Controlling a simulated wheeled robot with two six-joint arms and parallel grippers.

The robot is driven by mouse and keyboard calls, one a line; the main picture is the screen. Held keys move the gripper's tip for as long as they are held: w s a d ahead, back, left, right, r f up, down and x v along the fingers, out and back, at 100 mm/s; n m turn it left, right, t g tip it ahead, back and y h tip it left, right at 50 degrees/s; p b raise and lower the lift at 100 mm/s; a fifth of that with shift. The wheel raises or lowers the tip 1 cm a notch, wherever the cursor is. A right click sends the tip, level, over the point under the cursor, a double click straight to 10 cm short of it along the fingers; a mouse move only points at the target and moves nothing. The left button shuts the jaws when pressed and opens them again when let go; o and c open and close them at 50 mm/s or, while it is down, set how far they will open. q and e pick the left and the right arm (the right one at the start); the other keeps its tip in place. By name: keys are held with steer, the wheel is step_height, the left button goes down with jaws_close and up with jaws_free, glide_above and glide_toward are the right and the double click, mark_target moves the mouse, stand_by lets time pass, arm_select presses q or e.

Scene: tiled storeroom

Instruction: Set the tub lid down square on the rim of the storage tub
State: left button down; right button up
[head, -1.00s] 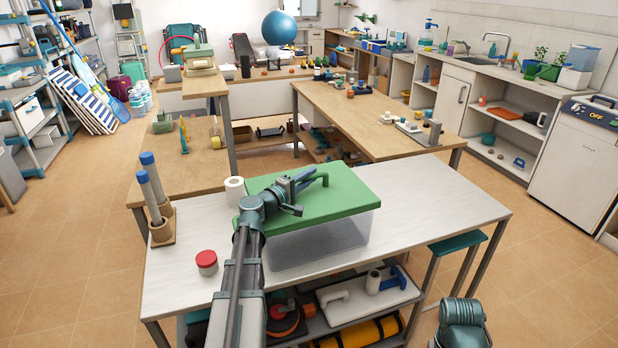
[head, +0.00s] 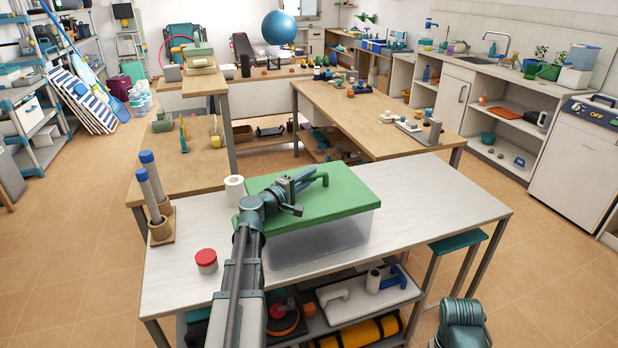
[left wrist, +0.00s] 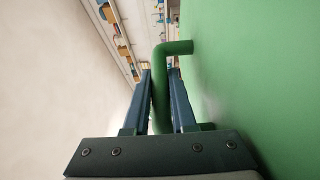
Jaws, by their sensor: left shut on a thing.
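The green tub lid (head: 345,202) lies flat over the clear storage tub (head: 325,240) on the pale table. My left gripper (head: 303,182) is shut on the lid's green bar handle; in the left wrist view the handle (left wrist: 178,48) runs between the two fingers (left wrist: 160,85). The lid's right edge lines up closely with the tub's right side. At the left, my arm hides the tub's corner. Whether the lid touches the rim all round I cannot tell. Of my right arm only a part shows at the bottom right; its gripper is out of view.
A red-capped jar (head: 206,261) stands at the left of the table (head: 430,205). A white roll (head: 235,188) stands close to the lid's back left corner. Blue-topped tubes (head: 152,190) stand in a holder at the left edge. The table's right part is clear.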

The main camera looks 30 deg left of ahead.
arm_select(q)
steer(key=shift+f+b, duration=1.1)
steer(key=shift+f, duration=0.05)
steer(key=c, duration=0.7)
jaws_free()
steer(key=shift+o, duration=0.2)
steer(key=s+a, duration=0.1)
steer(key=s, duration=0.8)
steer(key=s+a, duration=0.1)
steer(key=s, duration=0.3)
steer(key=shift+s+a, duration=0.3)
steer(key=shift+s, duration=0.05)
